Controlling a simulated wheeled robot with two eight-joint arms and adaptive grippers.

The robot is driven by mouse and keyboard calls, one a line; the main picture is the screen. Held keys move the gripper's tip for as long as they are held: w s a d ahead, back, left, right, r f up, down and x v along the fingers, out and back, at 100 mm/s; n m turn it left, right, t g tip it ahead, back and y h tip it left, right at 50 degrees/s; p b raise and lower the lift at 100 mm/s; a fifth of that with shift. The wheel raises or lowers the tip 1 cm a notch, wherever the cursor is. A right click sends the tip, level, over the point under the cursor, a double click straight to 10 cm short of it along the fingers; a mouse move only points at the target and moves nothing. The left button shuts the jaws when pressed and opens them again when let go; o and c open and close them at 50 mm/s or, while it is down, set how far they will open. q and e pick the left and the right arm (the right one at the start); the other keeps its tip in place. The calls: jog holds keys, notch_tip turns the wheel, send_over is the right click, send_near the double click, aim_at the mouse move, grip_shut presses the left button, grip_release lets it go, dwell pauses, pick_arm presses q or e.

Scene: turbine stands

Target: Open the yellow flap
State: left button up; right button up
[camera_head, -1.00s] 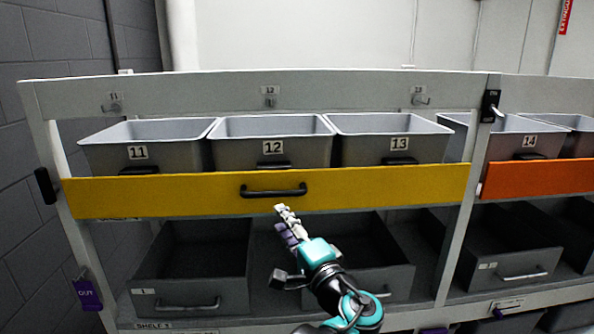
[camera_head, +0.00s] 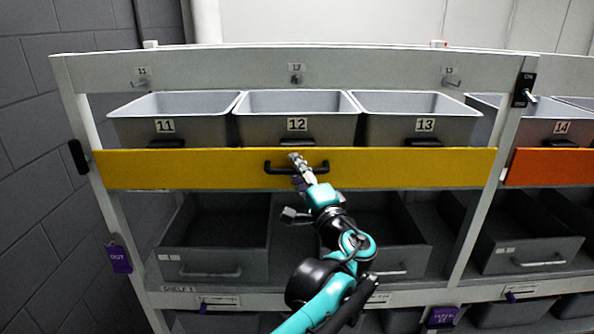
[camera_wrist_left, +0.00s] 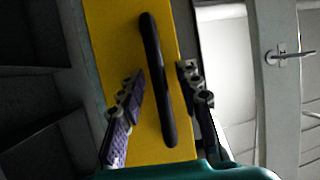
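The yellow flap (camera_head: 420,168) is a long board across the front of the shelf, below the row of grey bins. Its black bar handle (camera_head: 276,167) sits at its middle. My left gripper (camera_head: 298,168) is at the handle in the head view. In the left wrist view the flap (camera_wrist_left: 110,40) and handle (camera_wrist_left: 152,60) show large. The two fingers of the left gripper (camera_wrist_left: 163,95) are apart, one on each side of the handle, with gaps visible. Whether they touch it I cannot tell. My right gripper is not in view.
Grey bins 11 (camera_head: 190,130), 12 (camera_head: 320,128) and 13 (camera_head: 455,130) stand behind the flap. Dark drawers (camera_head: 215,262) are below. An orange flap (camera_head: 560,168) is right of the shelf post (camera_head: 492,220). A grey block wall (camera_head: 30,200) is at left.

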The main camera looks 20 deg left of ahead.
pick_arm(q)
jog(key=shift+d, duration=0.1)
grip_shut()
jog(key=s+f+n+t+y+b, duration=0.1)
jog(key=s+f+n+y+b, duration=0.2)
jog(key=b, duration=1.6)
notch_tip(320, 180, down, 9)
jog(key=n+y, duration=0.4)
jog(key=y, duration=0.2)
jog(key=shift+s+d+r+n+t, duration=0.15)
jog(key=shift+d+n+t, duration=0.15)
jog(key=shift+d+n, duration=0.1)
jog(key=shift+y, duration=0.4)
